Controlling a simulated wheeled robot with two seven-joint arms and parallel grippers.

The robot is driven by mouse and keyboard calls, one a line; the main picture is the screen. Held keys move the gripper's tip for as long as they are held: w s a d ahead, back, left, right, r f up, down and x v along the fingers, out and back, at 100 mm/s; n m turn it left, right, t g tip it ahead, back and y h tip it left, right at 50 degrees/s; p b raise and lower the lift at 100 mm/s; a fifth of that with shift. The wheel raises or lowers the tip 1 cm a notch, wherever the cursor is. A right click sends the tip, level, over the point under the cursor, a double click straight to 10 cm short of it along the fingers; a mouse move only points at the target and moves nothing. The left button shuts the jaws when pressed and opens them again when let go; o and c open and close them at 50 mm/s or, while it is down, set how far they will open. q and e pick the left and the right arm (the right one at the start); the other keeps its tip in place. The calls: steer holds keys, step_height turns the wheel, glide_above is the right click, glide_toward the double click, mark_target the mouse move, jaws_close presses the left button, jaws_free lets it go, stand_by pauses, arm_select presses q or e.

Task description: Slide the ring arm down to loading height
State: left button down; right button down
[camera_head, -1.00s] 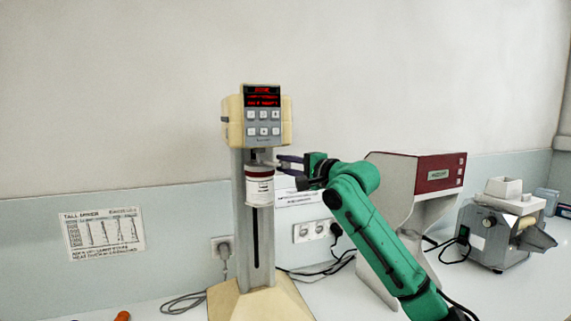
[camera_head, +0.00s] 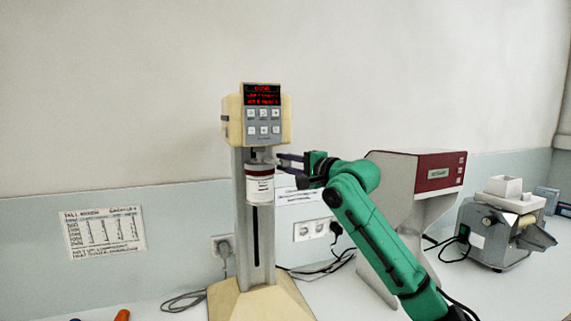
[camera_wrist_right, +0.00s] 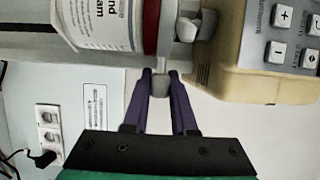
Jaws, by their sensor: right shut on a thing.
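The tall mixer has a cream head (camera_head: 256,120) with a red display, on a grey slotted column (camera_head: 256,250). A white jar with a dark red band (camera_head: 260,186) hangs upright under the head, in front of the column. It fills the upper left of the right wrist view (camera_wrist_right: 105,22). The ring arm is mostly hidden behind the jar's top. A small grey knob (camera_wrist_right: 160,90) sticks out beside the jar. My right gripper (camera_head: 285,161) comes from the right, its dark fingers shut on the knob just below the head. My left gripper is not in view.
A grey machine with a red top (camera_head: 440,172) stands right of the mixer, behind my right arm. A smaller grey machine (camera_head: 490,235) is farther right. Sockets (camera_head: 314,230) and cables line the wall. An orange-handled item (camera_head: 122,315) lies at the bottom left.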

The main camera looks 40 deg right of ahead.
stand_by(0.5)
step_height(320, 180, down, 2)
steer(key=shift+f+b, duration=0.25)
steer(key=shift+b, duration=0.8)
steer(key=c, duration=0.7)
jaws_free()
steer(key=s+b, duration=0.3)
steer(key=s, duration=0.1)
steer(key=s+b, duration=0.2)
steer(key=s, duration=0.3)
steer(key=s+b, duration=0.3)
steer(key=s, duration=0.2)
steer(key=shift+s+d+b, duration=0.25)
steer(key=shift+d+b, duration=0.1)
steer(key=shift+d, duration=0.05)
